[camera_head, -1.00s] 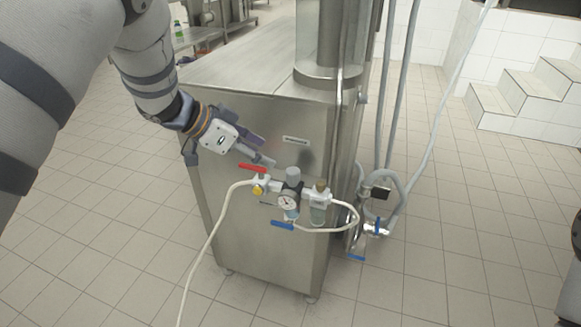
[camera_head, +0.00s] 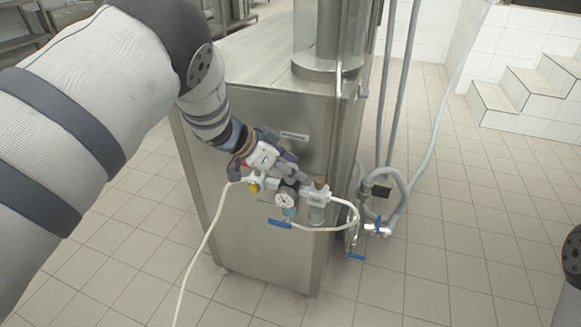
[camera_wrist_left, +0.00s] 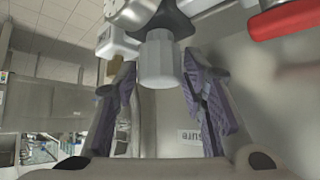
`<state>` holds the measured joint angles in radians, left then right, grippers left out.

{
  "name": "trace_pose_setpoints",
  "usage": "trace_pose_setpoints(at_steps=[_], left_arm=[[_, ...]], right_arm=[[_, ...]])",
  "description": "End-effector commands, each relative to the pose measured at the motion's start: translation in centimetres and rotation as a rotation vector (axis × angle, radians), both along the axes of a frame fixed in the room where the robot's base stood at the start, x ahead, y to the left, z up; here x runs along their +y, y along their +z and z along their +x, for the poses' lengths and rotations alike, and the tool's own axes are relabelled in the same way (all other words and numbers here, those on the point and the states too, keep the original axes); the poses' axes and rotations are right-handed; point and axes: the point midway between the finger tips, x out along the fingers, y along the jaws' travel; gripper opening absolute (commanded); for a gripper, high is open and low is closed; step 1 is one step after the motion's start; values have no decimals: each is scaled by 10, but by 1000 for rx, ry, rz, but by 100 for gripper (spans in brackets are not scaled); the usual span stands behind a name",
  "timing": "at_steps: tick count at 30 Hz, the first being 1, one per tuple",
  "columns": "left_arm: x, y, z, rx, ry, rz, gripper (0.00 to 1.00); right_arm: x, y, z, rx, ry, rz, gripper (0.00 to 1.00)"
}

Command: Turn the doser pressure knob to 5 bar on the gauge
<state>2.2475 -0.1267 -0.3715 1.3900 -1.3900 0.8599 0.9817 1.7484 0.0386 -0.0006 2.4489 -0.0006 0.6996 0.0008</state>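The grey pressure knob (camera_wrist_left: 157,65) shows in the left wrist view, between the two purple-padded fingers of my left gripper (camera_wrist_left: 158,80). The fingers are open, one on each side, with a visible gap to the knob. In the head view my left gripper (camera_head: 291,174) is at the top of the regulator and hides the knob. The round white gauge (camera_head: 285,199) is just below it; its needle is too small to read. The gauge's edge also shows at the top of the wrist view. My right gripper is not in view.
A red lever (camera_wrist_left: 290,18) is close by at the wrist view's upper right. The steel cabinet (camera_head: 250,245) stands right behind the regulator. Floor in front is clear.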

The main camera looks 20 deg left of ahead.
Motion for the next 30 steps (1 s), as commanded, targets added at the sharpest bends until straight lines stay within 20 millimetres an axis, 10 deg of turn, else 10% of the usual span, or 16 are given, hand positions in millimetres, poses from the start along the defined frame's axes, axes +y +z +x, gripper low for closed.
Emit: trace_pose_setpoints(at_steps=[4, 30], left_arm=[[0, 0, 0, 0, 0, 0, 1], [1, -8, -1, 9, -426, 0, 1]], right_arm=[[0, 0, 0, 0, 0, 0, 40], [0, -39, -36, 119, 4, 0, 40]])
